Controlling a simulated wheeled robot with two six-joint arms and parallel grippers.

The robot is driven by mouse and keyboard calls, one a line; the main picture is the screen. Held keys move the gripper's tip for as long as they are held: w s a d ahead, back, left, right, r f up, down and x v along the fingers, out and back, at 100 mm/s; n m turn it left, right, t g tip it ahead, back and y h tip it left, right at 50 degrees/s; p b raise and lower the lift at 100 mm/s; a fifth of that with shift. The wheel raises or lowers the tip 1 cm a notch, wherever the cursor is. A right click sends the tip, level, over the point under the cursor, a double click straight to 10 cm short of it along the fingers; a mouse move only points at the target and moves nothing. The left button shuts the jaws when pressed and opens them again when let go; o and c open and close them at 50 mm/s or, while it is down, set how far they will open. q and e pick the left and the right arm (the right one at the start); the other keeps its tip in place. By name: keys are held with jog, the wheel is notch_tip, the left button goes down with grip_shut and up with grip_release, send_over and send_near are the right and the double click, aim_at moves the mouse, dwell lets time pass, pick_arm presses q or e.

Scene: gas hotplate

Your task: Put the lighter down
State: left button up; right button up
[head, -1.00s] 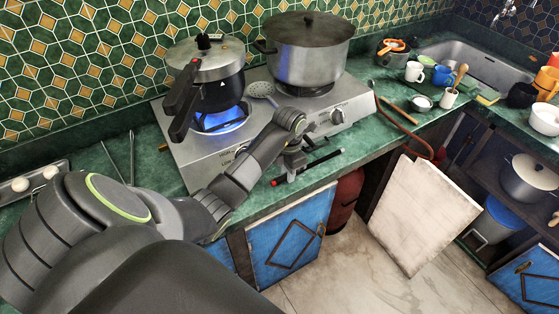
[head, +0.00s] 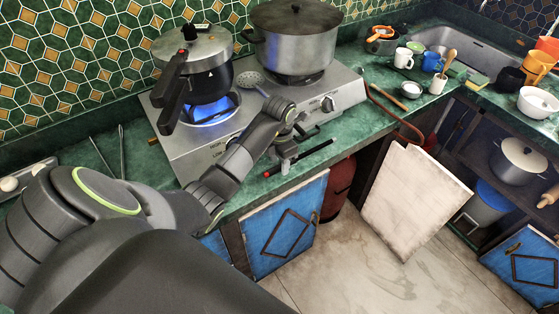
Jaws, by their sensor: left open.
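The lighter (head: 316,149) is a thin black stick with a red end. It lies along the front strip of the green counter, in front of the hotplate (head: 187,158). My left gripper (head: 285,168) points down at the lighter's middle, close to its red end. Its jaws are open, and it partly covers the lighter. I cannot tell whether a finger touches it. A pressure cooker (head: 205,70) stands over a lit blue flame on the left burner. A large lidded pot (head: 296,45) stands on the right burner. My right gripper is out of view.
A slotted spoon (head: 250,80) lies between the pots. Tongs (head: 121,152) lie left of the hotplate. A red hose (head: 395,117) runs over the counter edge at right. Mugs (head: 403,58) and bowls stand by the sink (head: 470,52). A pale board (head: 414,200) leans below the counter.

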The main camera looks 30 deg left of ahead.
pick_arm(q)
notch_tip(320, 180, up, 6)
jog(key=shift+w+a+f+b, duration=0.1)
jog(key=shift+f+b, duration=0.15)
jog(key=shift+b, duration=0.15)
notch_tip(320, 180, up, 7)
jog(key=p, duration=0.7)
jog(key=shift+f, duration=0.2)
